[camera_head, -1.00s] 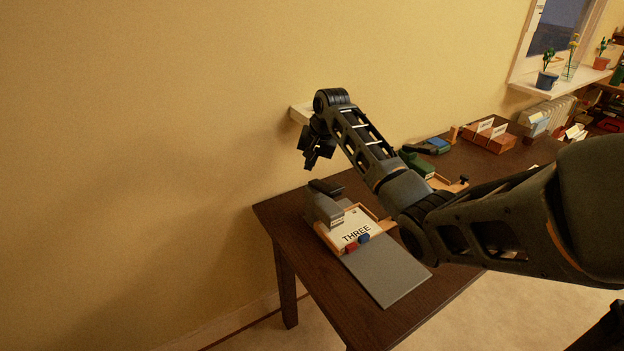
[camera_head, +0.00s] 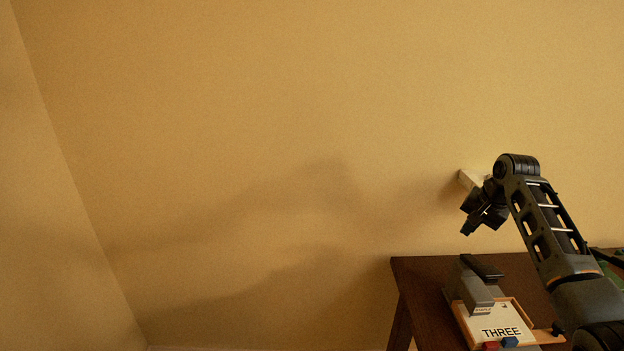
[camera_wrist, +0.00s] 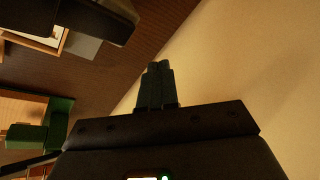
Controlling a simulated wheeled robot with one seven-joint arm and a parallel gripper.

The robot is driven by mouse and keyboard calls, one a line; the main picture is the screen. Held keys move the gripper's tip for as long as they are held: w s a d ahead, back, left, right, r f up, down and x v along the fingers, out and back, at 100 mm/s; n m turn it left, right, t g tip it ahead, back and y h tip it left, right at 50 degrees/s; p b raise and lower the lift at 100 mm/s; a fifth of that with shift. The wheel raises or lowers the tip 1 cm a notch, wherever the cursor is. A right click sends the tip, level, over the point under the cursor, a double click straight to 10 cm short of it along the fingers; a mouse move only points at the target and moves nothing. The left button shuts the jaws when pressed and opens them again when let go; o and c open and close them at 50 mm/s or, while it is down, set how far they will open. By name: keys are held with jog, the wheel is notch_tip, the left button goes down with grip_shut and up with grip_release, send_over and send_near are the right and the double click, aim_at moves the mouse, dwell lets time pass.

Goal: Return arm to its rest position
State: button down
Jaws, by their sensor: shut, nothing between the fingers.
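My gripper (camera_head: 466,231) hangs at the end of my raised arm, in front of the wall and above the left part of the dark desk (camera_head: 420,290) in the head view. In the wrist view, my gripper (camera_wrist: 158,66) has its two fingers together with nothing between them. It is clear of the desk and touches nothing that I can see.
A grey stapler-like device (camera_head: 474,286) stands by a wooden tray with a card reading THREE (camera_head: 500,322). Red (camera_head: 491,346) and blue (camera_head: 509,342) pieces sit at its front. A green object (camera_wrist: 40,132) shows in the wrist view. The left is bare wall.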

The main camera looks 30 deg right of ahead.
jog(key=w+a+f+n+t, duration=0.1)
jog(key=a+f, duration=0.3)
jog(key=a, duration=0.6)
jog(key=w+a+f+n+t, duration=0.1)
jog(key=a+f+t, duration=0.1)
jog(key=a+f, duration=0.5)
jog(key=w+a+f+n+t, duration=0.1)
jog(key=a+f, duration=0.1)
jog(key=a, duration=1)
jog(key=s+a+f+n+t, duration=0.2)
jog(key=s+a, duration=0.4)
jog(key=a, duration=0.4)
jog(key=s+a+r+n+t, duration=0.1)
jog(key=s+a, duration=0.2)
jog(key=s, duration=0.3)
jog(key=s+a+r+n+b, duration=0.1)
jog(key=s+a+r, duration=0.15)
jog(key=s, duration=0.35)
jog(key=s+a+r+n+t, duration=0.1)
jog(key=s+a, duration=0.3)
jog(key=s, duration=0.2)
jog(key=s+r+n+t+y, duration=0.1)
jog(key=s+r+n, duration=0.5)
jog(key=s+r, duration=0.8)
jog(key=shift+s+d+r+t, duration=0.15)
jog(key=shift+d+r+t, duration=0.3)
jog(key=shift+t, duration=0.45)
